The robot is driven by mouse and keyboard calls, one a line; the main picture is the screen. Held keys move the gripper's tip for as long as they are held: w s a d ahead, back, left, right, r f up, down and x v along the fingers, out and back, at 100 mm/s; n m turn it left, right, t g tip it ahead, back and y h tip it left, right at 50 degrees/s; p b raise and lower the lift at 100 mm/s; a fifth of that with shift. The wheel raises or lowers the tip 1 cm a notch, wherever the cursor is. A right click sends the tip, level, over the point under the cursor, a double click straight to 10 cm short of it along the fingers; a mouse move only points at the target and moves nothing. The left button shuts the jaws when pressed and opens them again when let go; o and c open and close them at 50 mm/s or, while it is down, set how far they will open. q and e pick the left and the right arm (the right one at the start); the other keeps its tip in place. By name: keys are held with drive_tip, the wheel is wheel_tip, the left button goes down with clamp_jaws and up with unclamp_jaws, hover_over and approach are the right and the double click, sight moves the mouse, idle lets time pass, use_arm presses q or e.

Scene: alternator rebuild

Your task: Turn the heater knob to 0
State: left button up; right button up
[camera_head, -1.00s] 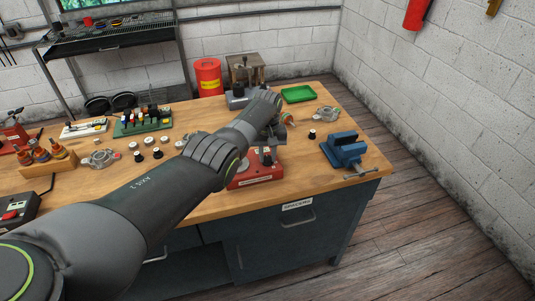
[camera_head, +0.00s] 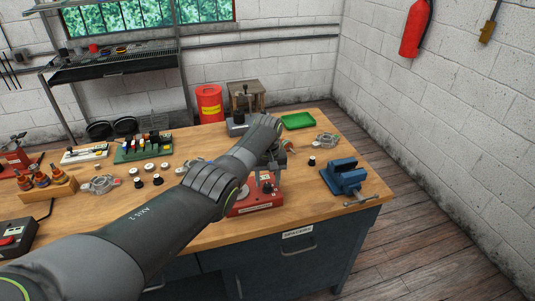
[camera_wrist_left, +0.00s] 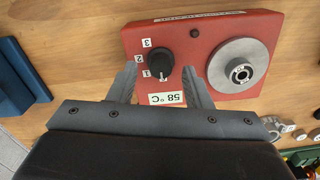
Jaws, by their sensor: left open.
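The red heater (camera_head: 250,207) stands near the front edge of the wooden bench, and it fills the upper part of the left wrist view (camera_wrist_left: 205,28). Its black knob (camera_wrist_left: 160,63) has number labels 3, 2 and 1 beside it. A small pale mark shows at the knob's lower edge; I cannot tell its exact setting. A grey round plate (camera_wrist_left: 240,65) sits beside the knob. My left gripper (camera_wrist_left: 160,68) is open, its fingertips on either side of the knob with gaps showing. My right gripper is not in view.
A blue vise (camera_head: 345,176) stands right of the heater. A green tray (camera_head: 298,121) and a metal housing (camera_head: 327,140) lie behind. Small round parts and a wooden block (camera_head: 48,193) with bottles are at left. A red bin (camera_head: 209,104) stands behind the bench.

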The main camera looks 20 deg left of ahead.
sight(268, 184)
use_arm(q)
wheel_tip(268, 184, up, 5)
drive_tip(key=shift+f, duration=0.1)
wheel_tip(268, 184, up, 12)
drive_tip(key=b, duration=0.2)
drive_tip(key=shift+f, duration=0.2)
